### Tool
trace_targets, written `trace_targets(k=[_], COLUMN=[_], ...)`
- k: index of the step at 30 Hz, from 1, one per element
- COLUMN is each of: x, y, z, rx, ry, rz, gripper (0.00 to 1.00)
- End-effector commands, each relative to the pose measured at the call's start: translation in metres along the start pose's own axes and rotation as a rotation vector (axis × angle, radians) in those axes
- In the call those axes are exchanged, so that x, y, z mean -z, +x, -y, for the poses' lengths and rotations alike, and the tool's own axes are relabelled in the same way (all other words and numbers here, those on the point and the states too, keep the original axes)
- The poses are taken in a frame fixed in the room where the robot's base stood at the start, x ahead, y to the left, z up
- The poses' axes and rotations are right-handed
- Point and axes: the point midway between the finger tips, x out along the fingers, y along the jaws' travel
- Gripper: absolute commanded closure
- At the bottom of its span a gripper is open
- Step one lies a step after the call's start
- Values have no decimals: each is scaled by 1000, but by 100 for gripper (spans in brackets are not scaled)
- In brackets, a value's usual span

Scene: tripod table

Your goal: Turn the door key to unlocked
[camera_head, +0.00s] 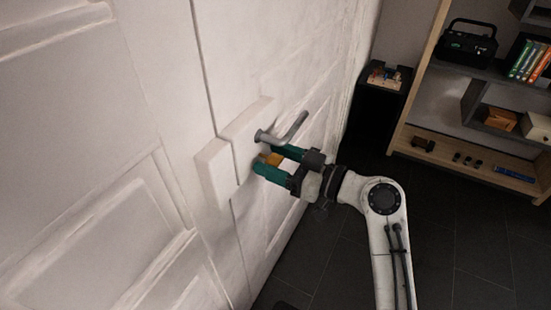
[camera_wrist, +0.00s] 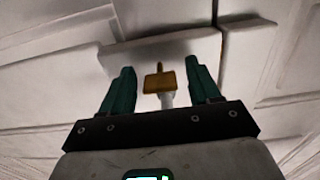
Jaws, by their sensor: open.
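The door key (camera_wrist: 160,82) has a yellow-brown head and stands out from the door's lock plate. In the head view the key (camera_head: 272,159) shows just below the grey door handle (camera_head: 284,130). My gripper (camera_head: 272,160) is open at the door, with its teal fingers on either side of the key. In the wrist view the key head lies between the two fingertips of my gripper (camera_wrist: 158,78), with a gap on each side. The lock plate (camera_head: 243,130) is pale and fixed to the white door. The keyhole itself cannot be made out.
The white panelled door (camera_head: 90,110) fills the left. The handle bar is close above my fingers. A shelf unit (camera_head: 455,168) with books and a black radio (camera_head: 467,45) stands at the right, beside a dark cabinet (camera_head: 378,110). The dark tiled floor is clear.

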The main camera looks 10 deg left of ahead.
Motion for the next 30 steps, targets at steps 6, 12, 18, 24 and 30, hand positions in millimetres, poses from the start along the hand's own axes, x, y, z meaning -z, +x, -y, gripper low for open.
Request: trace_targets(k=[6, 12, 18, 24, 30], x=[0, 0, 0, 0, 0], y=[1, 1, 1, 1, 1], z=[0, 0, 0, 0, 0], rx=[-1, -1, -1, -1, -1], ry=[0, 0, 0, 0, 6], rz=[0, 0, 1, 1, 1], gripper=[38, 52, 71, 90, 94])
